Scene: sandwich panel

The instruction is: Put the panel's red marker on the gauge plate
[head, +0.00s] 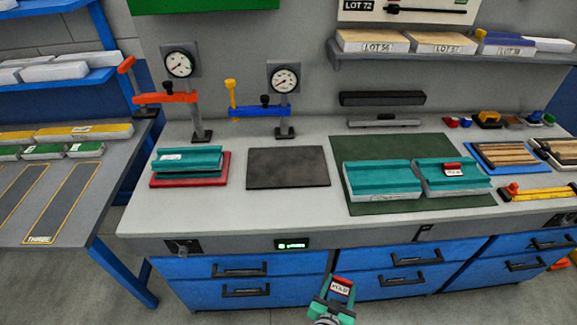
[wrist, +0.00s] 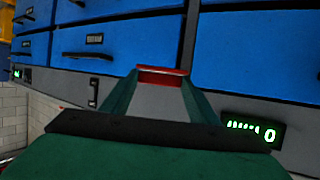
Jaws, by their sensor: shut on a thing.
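My gripper (head: 341,287) is low in front of the blue drawers in the head view, shut on a red marker with a white label (head: 340,289). The marker's red edge (wrist: 162,70) shows between the fingertips in the wrist view. A second red marker with a white label (head: 453,168) lies on the right teal panel (head: 436,183) on the bench. A bare dark plate (head: 288,180) lies below the right dial gauge (head: 285,80). Another teal panel (head: 188,158) sits on a red plate (head: 224,178) below the left gauge (head: 180,64). I cannot tell which plate is the gauge plate.
A left teal panel (head: 382,178) shares the green mat (head: 400,206). The orange clamp arm (head: 165,98) and blue clamp arm (head: 258,111) stand behind the plates. The bench front and drawers (head: 235,285) lie close behind my gripper. Bare bench surrounds the dark plate.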

